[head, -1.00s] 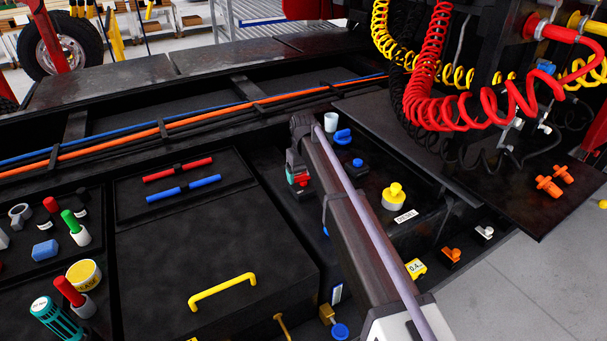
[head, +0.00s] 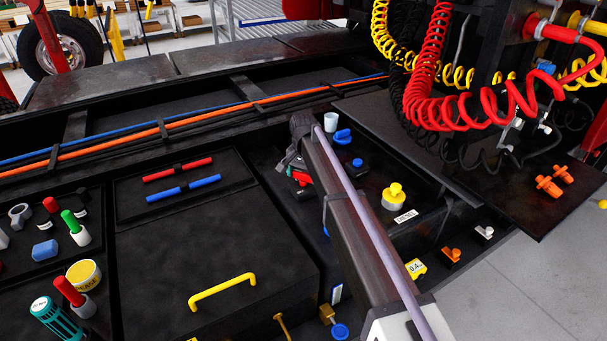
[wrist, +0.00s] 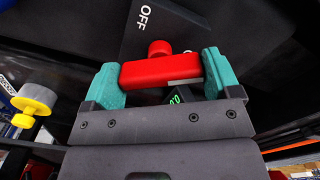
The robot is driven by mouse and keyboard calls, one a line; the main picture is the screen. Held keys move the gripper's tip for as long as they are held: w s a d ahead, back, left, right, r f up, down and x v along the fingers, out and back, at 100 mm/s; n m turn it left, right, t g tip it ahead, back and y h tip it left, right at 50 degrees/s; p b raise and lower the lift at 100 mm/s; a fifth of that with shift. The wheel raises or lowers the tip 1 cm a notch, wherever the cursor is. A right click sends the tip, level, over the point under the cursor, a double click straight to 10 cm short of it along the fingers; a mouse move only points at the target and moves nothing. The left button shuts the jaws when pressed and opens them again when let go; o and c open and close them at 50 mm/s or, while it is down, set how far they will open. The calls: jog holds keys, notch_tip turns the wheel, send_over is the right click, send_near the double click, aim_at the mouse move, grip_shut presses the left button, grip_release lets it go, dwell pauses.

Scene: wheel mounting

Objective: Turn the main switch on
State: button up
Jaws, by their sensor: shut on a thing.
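The main switch has a red bar handle (wrist: 160,71) in the wrist view, with a round red knob behind its middle. A dark plate (wrist: 185,30) behind it carries a white OFF label (wrist: 144,17). My gripper (wrist: 163,75) has teal fingertips at both ends of the red handle and is shut on it. In the head view my gripper (head: 298,172) is tilted at the switch, and only a small part of the red handle (head: 300,177) shows; my arm hides the rest. A small green readout (wrist: 175,99) is partly hidden below the handle.
A yellow knob (head: 394,197) and a blue knob (head: 357,164) stand right of my arm. A white cup (head: 330,122) is just behind. A lid with a yellow handle (head: 222,290) lies to the left. Coiled red hose (head: 440,110) hangs at upper right.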

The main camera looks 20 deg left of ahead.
aim_at(303, 173)
jog(key=m, duration=0.6)
jog(key=shift+m, duration=0.3)
dwell(0.4)
jog(key=o, duration=0.8)
notch_tip(303, 173, up, 11)
jog(key=p, duration=1)
jog(key=shift+p, duration=0.4)
jog(key=shift+f, duration=0.1)
